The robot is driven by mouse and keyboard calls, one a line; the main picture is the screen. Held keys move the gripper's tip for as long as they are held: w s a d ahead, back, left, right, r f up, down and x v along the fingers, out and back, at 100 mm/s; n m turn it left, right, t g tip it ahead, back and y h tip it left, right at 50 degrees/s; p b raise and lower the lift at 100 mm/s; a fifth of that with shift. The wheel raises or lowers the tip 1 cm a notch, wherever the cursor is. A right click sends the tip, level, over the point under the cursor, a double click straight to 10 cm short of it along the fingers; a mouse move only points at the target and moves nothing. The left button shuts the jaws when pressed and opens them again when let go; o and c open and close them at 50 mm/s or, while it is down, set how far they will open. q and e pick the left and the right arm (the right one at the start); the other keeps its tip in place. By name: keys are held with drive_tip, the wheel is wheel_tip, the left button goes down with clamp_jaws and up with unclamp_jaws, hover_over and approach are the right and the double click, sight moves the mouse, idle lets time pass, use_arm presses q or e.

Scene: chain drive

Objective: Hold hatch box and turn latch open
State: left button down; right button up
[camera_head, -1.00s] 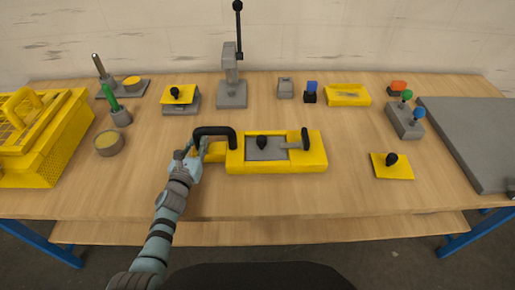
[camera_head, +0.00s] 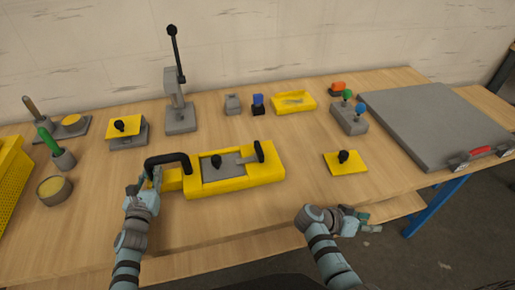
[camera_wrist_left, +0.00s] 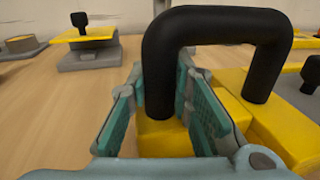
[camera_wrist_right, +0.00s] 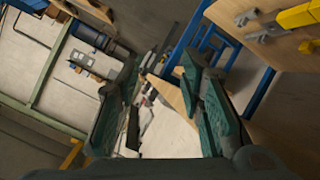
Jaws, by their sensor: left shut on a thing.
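The yellow hatch box (camera_head: 240,182) lies on the wooden table, with a grey hatch panel (camera_head: 226,170) and black knob (camera_head: 216,161) in its top. The latch (camera_head: 258,152), a grey bar with a black grip, is at its right end and reaches toward the panel. A black arched handle (camera_head: 170,158) stands at the box's left end. My left gripper (camera_head: 150,176) is shut on the handle's left post; in the left wrist view its fingers (camera_wrist_left: 160,90) flank this post. My right gripper (camera_head: 358,220) is empty at the table's front edge; its fingers (camera_wrist_right: 165,90) are apart.
A yellow plate with a black knob (camera_head: 345,164) lies right of the box. A large grey panel (camera_head: 430,120) covers the right side. A lever press (camera_head: 180,115) and small blocks stand behind. The table between the box and front edge is clear.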

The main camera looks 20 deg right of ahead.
drive_tip(key=shift+m+t, duration=0.3)
drive_tip(key=shift+m, duration=0.5)
drive_tip(key=w+r, duration=0.2)
drive_tip(key=r, duration=0.1)
drive_tip(key=w+r, duration=0.2)
drive_tip(key=r, duration=0.1)
drive_tip(key=w+r, duration=0.2)
drive_tip(key=r, duration=0.1)
drive_tip(key=shift+a, duration=0.1)
drive_tip(key=w+a+n+y, duration=0.1)
drive_tip(key=w+a+y, duration=0.1)
drive_tip(key=w+a, duration=0.1)
drive_tip(key=w+a+r+n+t+y, duration=0.1)
drive_tip(key=w+a+n+y, duration=0.1)
drive_tip(key=w+a, duration=0.1)
drive_tip(key=w+a+r+n+t+y, duration=0.1)
drive_tip(key=w+a, duration=0.2)
drive_tip(key=a, duration=0.1)
drive_tip(key=shift+n+y, duration=0.4)
drive_tip(key=w+a+r+n+t+y, duration=0.1)
drive_tip(key=w+a+r+n+y, duration=0.15)
drive_tip(key=a, duration=0.25)
drive_tip(key=w+a+r+n+t+y, duration=0.1)
drive_tip(key=w+a+r+n+y, duration=0.15)
drive_tip(key=a+r, duration=0.2)
drive_tip(key=n+t+y, duration=0.1)
drive_tip(key=n+y, duration=0.1)
drive_tip(key=n, duration=0.2)
approach(259, 148)
drive_tip(key=x, duration=1)
